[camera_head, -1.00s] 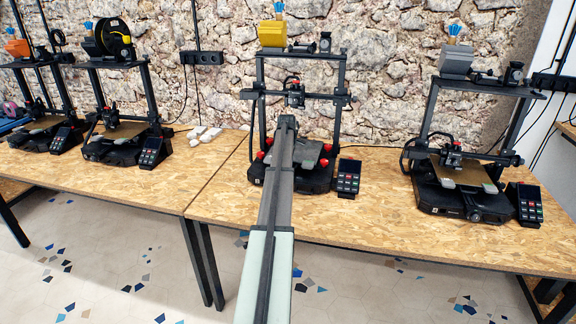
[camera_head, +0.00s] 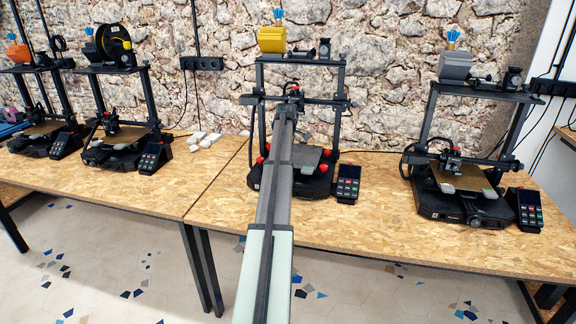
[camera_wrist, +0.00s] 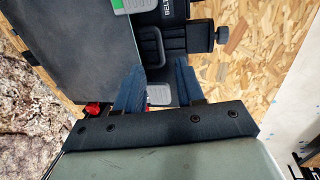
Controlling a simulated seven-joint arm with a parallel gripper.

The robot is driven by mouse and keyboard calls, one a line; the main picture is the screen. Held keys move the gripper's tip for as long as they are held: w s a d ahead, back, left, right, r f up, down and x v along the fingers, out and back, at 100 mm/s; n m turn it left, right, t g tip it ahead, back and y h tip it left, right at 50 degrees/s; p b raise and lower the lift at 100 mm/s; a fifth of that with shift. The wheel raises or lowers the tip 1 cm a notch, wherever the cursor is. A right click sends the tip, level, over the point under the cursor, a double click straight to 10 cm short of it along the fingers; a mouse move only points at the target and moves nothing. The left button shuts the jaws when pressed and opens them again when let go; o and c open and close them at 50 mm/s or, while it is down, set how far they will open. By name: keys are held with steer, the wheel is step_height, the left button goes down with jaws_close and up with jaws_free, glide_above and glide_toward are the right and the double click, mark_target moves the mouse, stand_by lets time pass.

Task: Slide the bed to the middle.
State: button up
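The middle printer's bed (camera_head: 309,157) is a flat dark grey plate above a black base, partly hidden by my arm. In the wrist view the bed (camera_wrist: 85,45) fills the upper left, with a green and light grey piece at its far edge. My gripper (camera_wrist: 163,73) is open, its two dark blue fingers apart and beside the bed's edge. A small light grey pad (camera_wrist: 158,96) and a dark loop-shaped part (camera_wrist: 151,45) show between or beyond the fingers. I cannot tell whether the fingers touch anything. In the head view my arm hides the gripper.
The middle printer's black frame (camera_head: 340,110) rises around my arm, with a red knob (camera_wrist: 92,109) near the left finger. A keypad (camera_head: 347,183) stands at its right. Another printer (camera_head: 460,190) is on the right. The front of the wooden table (camera_head: 350,232) is clear.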

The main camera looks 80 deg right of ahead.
step_height(320, 180, up, 7)
steer(key=a, duration=0.1)
steer(key=shift+f, duration=0.2)
steer(key=shift+a, duration=0.1)
steer(key=shift+r, duration=0.1)
steer(key=a+r, duration=0.3)
steer(key=r, duration=0.2)
steer(key=shift+r, duration=0.4)
stand_by(0.5)
stand_by(0.4)
